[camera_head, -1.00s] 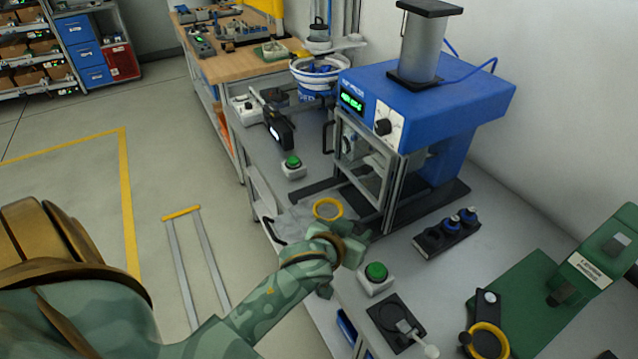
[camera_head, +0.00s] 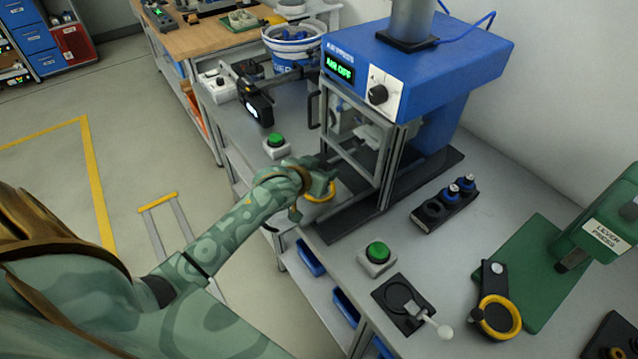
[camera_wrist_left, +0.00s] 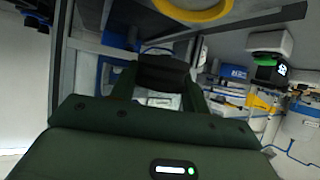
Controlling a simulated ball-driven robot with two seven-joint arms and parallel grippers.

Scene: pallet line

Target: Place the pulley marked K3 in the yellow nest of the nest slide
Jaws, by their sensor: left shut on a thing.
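My left gripper (camera_head: 318,182) is at the yellow ring nest (camera_head: 322,198) in front of the blue press and partly covers it. In the left wrist view the left gripper (camera_wrist_left: 160,88) is shut on a dark rounded part (camera_wrist_left: 163,72), which fits the pulley; no K3 mark can be read. The yellow ring also shows at the top of that view (camera_wrist_left: 195,14), apart from the held part in the picture. I cannot tell the height between them. My right gripper is not in view.
The press (camera_head: 415,70) with its framed guard stands just beyond the nest. Green buttons stand at the near side (camera_head: 378,253) and far side (camera_head: 276,142). A black rack (camera_head: 432,222) holds blue-topped parts. A lever press (camera_head: 590,240) with another yellow ring (camera_head: 500,318) stands at right.

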